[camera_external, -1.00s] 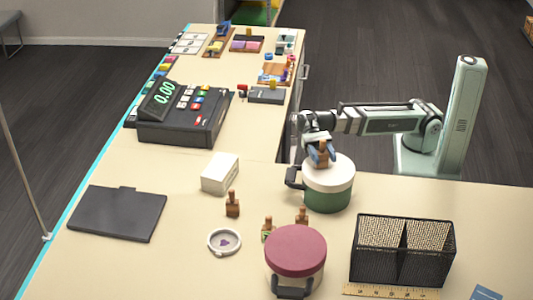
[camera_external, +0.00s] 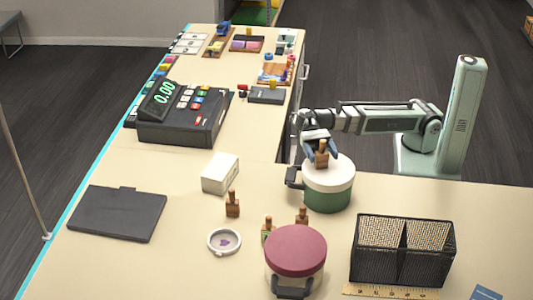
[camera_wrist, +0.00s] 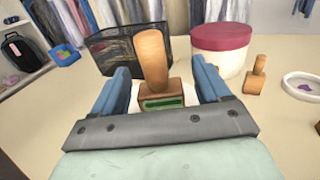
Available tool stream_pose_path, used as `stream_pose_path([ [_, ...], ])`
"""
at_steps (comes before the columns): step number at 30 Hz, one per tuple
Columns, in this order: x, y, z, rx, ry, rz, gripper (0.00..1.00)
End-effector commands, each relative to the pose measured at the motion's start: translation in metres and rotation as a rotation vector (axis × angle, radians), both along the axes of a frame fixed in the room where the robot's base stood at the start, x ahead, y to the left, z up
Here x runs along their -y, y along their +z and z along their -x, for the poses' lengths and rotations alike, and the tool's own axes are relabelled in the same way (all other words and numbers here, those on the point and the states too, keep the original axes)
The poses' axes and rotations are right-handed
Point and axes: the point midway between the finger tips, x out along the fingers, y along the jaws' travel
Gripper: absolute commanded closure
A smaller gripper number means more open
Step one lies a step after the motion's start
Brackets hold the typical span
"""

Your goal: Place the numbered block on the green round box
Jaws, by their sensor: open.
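The green round box (camera_external: 327,199) with a white lid stands at the table's back edge. A wooden handled block (camera_external: 321,157) stands upright on its lid. In the wrist view this block (camera_wrist: 153,62) has a tall rounded handle and a green label on its base; I cannot read a number. My gripper (camera_external: 320,150) is open around the block, with one blue finger on each side; in the wrist view my gripper (camera_wrist: 163,88) shows gaps beside the handle. The fingers partly hide the lid.
A maroon-lidded round box (camera_external: 296,250), a black mesh basket (camera_external: 402,252) and several other wooden blocks, one brown (camera_external: 232,205), stand nearby. A small round dish (camera_external: 224,241) and a white box (camera_external: 220,173) lie left.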

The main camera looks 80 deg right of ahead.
Motion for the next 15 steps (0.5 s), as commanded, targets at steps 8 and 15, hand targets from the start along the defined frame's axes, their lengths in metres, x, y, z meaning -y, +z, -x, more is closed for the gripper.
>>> stream_pose_path([
  [8, 0.040, 0.000, -0.016, 0.000, -0.002, 0.000, 0.24],
  [15, 0.072, 0.000, -0.030, 0.000, -0.001, 0.000, 0.24],
])
